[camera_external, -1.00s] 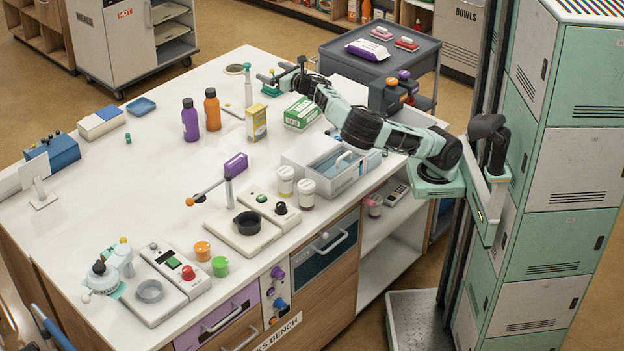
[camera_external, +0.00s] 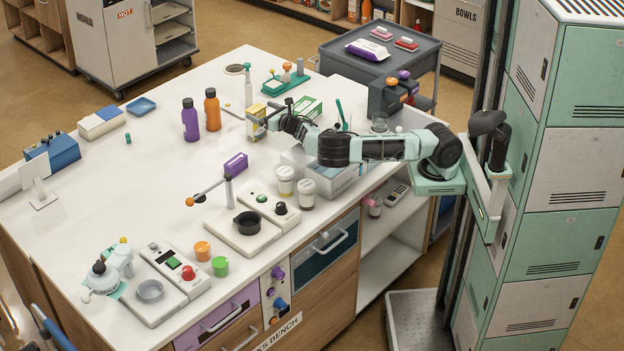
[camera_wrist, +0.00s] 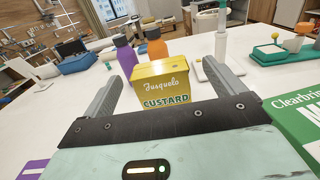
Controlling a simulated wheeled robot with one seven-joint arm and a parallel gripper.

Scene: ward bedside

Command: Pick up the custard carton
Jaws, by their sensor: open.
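The custard carton (camera_external: 256,127) is a small yellow box standing upright on the white worktop. In the wrist view its yellow front (camera_wrist: 162,84) faces me, with its lower edge hidden behind my gripper's body. My gripper (camera_external: 269,117) is open and low, right at the carton in the outside view. In the wrist view the two grey fingers of my gripper (camera_wrist: 160,72) stand left and right of the carton, with a gap on each side. I cannot tell how far the fingertips reach along its sides.
A green-and-white box (camera_wrist: 298,118) is close on the right of my gripper. Purple (camera_wrist: 125,57) and orange (camera_wrist: 156,47) bottles stand behind the carton. A white pump-like stand (camera_external: 248,86) and a green-based device (camera_external: 286,82) are farther back. The worktop left of the bottles is mostly clear.

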